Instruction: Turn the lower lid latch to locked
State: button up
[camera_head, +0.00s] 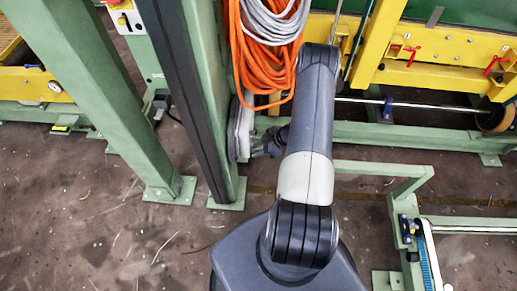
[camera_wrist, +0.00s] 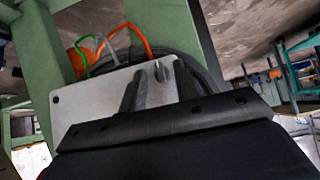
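A light grey box lid (camera_wrist: 85,105) fills the middle of the wrist view. The same grey box (camera_head: 240,130) shows edge-on in the head view, on the side of a green post. A small grey latch-like piece (camera_wrist: 160,71) stands near the lid's edge; I cannot tell which latch it is or how it is turned. My gripper (camera_wrist: 159,82) is open in front of the lid, one finger on each side of that piece. I cannot tell whether the fingers touch it. In the head view my gripper (camera_head: 259,146) is beside the box, partly hidden by my arm.
Green posts (camera_head: 105,90) stand left of my arm. Orange and grey cable coils (camera_head: 265,50) hang above the box. Orange and green cables (camera_wrist: 135,38) run behind the lid in the wrist view. A low green frame (camera_head: 400,180) stands on the right. Brown floor is open at lower left.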

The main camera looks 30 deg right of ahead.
jog(key=shift+c, duration=0.4)
grip_shut()
jog(key=shift+f+b, duration=0.1)
jog(key=shift+b, duration=0.3)
jog(key=shift+s+a+f+n+t+h+b, duration=0.45)
jog(key=shift+n+t+b, duration=1.35)
jog(key=shift+b, duration=3.05)
jog(key=shift+s+d+f+n+t+h+b, duration=0.1)
jog(key=shift+n+t+h+b, duration=0.95)
jog(key=shift+t+b, duration=2.55)
jog(key=shift+s+a+f+n+t+h+b, duration=0.25)
jog(key=shift+n+t+h+b, duration=0.9)
jog(key=shift+b, duration=4.9)
jog(key=shift+n+y, duration=0.6)
jog(key=shift+y, duration=0.05)
jog(key=shift+o, duration=0.4)
grip_release()
jog(key=shift+w, duration=0.1)
